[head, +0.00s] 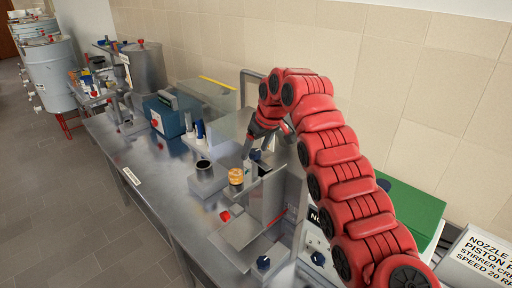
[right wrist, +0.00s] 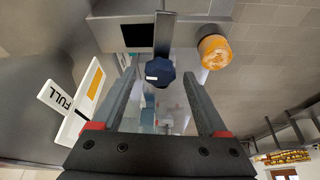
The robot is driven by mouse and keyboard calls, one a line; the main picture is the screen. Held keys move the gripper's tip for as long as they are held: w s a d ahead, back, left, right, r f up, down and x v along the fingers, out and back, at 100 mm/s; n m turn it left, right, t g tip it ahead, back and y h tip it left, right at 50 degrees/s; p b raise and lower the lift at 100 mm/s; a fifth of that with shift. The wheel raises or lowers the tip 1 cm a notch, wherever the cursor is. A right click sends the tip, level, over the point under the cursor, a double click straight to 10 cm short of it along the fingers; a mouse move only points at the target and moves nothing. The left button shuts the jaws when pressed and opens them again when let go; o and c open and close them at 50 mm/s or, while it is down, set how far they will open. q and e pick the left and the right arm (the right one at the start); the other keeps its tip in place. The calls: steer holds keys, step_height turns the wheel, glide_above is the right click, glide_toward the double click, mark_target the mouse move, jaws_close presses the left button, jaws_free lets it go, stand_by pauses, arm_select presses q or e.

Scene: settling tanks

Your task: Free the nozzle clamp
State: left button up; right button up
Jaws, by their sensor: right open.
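My right gripper (head: 266,144) reaches down from the right over the steel machine on the bench. In the right wrist view its two fingers (right wrist: 159,76) are apart, with nothing gripped. A dark blue lobed knob (right wrist: 160,72) on a grey stem shows between the fingertips, with space on both sides; its depth relative to them is hard to judge. A dark blue knob (head: 255,155) also shows just below the gripper in the head view. I cannot tell for certain which part is the nozzle clamp. My left gripper is not in view.
An orange-capped cylinder (right wrist: 214,50) stands close to the knob; it also shows in the head view (head: 236,177). A white FULL label plate (right wrist: 88,105) is beside the left finger.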

steer(key=shift+c, duration=0.2)
jaws_close()
steer(key=shift+r+n+p, duration=0.2)
steer(key=shift+n+p, duration=0.3)
steer(key=shift+p, duration=0.35)
steer(key=shift+f, duration=0.1)
steer(key=shift+w+f+n, duration=0.1)
steer(key=shift+n, duration=0.2)
steer(key=shift+o, duration=0.2)
jaws_free()
steer(key=shift+y, duration=0.3)
